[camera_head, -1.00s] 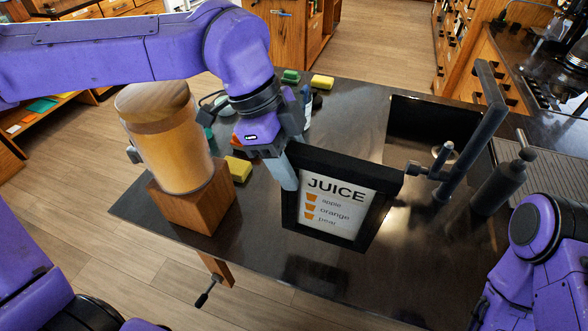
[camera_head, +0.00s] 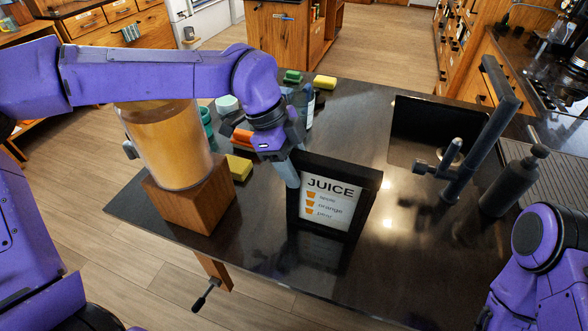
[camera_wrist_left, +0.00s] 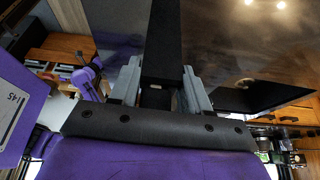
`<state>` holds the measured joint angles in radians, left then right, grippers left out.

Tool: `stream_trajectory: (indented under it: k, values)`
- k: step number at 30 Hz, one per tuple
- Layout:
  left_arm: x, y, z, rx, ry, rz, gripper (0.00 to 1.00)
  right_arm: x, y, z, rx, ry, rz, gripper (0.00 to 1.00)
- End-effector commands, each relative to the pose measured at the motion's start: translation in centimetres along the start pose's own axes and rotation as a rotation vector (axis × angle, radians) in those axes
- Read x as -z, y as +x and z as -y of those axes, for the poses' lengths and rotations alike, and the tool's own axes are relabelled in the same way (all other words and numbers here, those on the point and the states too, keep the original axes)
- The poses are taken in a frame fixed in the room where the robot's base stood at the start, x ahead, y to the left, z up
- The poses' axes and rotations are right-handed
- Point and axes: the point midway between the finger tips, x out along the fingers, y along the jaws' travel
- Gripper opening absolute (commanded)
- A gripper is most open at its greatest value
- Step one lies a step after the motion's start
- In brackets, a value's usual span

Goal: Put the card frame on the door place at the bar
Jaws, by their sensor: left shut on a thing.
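The card frame (camera_head: 331,204) is a black frame around a white card reading JUICE, with apple, orange and pear listed. It stands upright, slightly tilted, at the front middle of the dark counter; I cannot tell whether its lower edge touches the top. My left gripper (camera_head: 290,170) is shut on the frame's left side edge near its upper corner. In the left wrist view the two grey fingers (camera_wrist_left: 160,85) lie on either side of the black frame bar (camera_wrist_left: 163,45). My right arm shows at the lower right, but its gripper is out of view. No marked door place is distinguishable.
A juice dispenser (camera_head: 168,140) on a wooden block (camera_head: 195,200) stands left of the frame. A sink (camera_head: 425,130), a tap (camera_head: 480,130) and a dark bottle (camera_head: 510,180) are to the right. The counter's front right is clear.

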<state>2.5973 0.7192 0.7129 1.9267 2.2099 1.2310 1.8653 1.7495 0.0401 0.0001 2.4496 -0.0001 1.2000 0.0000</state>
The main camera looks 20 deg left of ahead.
Motion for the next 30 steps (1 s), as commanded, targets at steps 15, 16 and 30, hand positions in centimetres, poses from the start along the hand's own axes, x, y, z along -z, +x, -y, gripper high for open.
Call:
stream_trajectory:
  k: [15, 16, 30]
  values:
    - [-0.2, -0.3, 0.0, -0.003, 0.000, 0.006, 0.72, 0.0, 0.1, 0.0, 0.000, 0.000, 0.000, 0.43]
    - [-0.2, -0.7, 0.0, -0.001, 0.001, 0.005, 0.72, -0.1, 0.2, 0.0, 0.000, 0.000, 0.000, 0.43]
    - [-0.1, -7.5, -0.1, -0.003, 0.001, 0.006, 0.72, -0.6, 1.4, 0.1, 0.000, 0.000, 0.000, 0.43]
